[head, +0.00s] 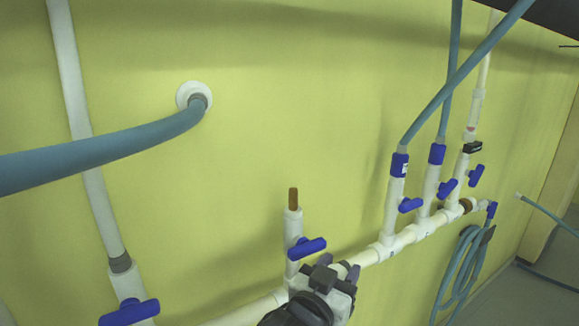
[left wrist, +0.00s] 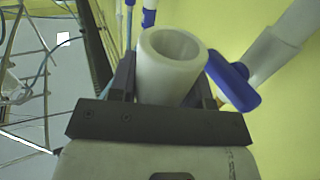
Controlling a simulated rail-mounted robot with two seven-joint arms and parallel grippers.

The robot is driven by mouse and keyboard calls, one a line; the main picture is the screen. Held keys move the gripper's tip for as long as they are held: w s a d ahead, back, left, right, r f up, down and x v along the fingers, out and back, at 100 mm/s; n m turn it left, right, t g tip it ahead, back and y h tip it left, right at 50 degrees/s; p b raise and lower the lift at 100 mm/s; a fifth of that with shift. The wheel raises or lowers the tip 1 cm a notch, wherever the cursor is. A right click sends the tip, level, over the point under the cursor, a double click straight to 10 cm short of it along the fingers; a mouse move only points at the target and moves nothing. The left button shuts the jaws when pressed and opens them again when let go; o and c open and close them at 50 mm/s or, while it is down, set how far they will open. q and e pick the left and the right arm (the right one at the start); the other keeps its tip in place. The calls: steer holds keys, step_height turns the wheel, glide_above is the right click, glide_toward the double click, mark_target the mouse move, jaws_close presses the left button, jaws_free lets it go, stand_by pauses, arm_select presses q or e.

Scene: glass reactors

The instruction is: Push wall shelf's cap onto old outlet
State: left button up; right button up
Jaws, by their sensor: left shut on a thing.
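My left gripper (head: 337,268) is at the bottom of the head view, in front of the white pipe run. In the left wrist view its dark jaws (left wrist: 160,88) are shut on a short, hollow white cylinder, which looks like the cap (left wrist: 170,65), its open end facing up. A short upright white outlet pipe (head: 293,228) with a brown tip (head: 293,198) stands behind and left of the gripper. I cannot tell for sure whether it is the old outlet. The cap is apart from that tip. The wall shelf is not recognisable. My right gripper is not in view.
A blue valve handle (head: 307,248) sits on the short pipe, close to the gripper; a blue handle (left wrist: 232,80) is right beside the cap in the left wrist view. Blue-collared pipes (head: 399,165) with hoses rise at right. A thick hose (head: 110,147) crosses the upper left.

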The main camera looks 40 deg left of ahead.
arm_select(q)
steer(key=w+a+r+n+g+y+p, duration=0.1)
steer(key=w+a+r+n+y+p, duration=0.1)
steer(key=r+p, duration=0.35)
steer(key=w+a+r+n+g+y+p, duration=0.1)
steer(key=a+r+y+p, duration=0.15)
steer(key=r, duration=0.65)
steer(key=w+a+r+n+y+p, duration=0.2)
steer(key=r+y+p, duration=0.1)
steer(key=r+p, duration=0.3)
steer(key=shift+s+a+f+n+g+y, duration=0.3)
steer(key=shift+a+f+n+g+y, duration=0.35)
steer(key=shift+a+n+g+y, duration=0.8)
steer(key=shift+s+a+f+n+g+y, duration=0.3)
steer(key=shift+a+f+n+g+y, duration=0.6)
steer(key=shift+g, duration=1)
steer(key=shift+s+a+f+n+g+y, duration=0.3)
steer(key=shift+a+f+n+g+y, duration=0.1)
steer(key=shift+a+n+g+y, duration=1.1)
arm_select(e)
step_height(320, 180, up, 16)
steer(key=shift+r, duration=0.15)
arm_select(q)
steer(key=shift+d+f+b, duration=0.2)
steer(key=shift+b, duration=0.35)
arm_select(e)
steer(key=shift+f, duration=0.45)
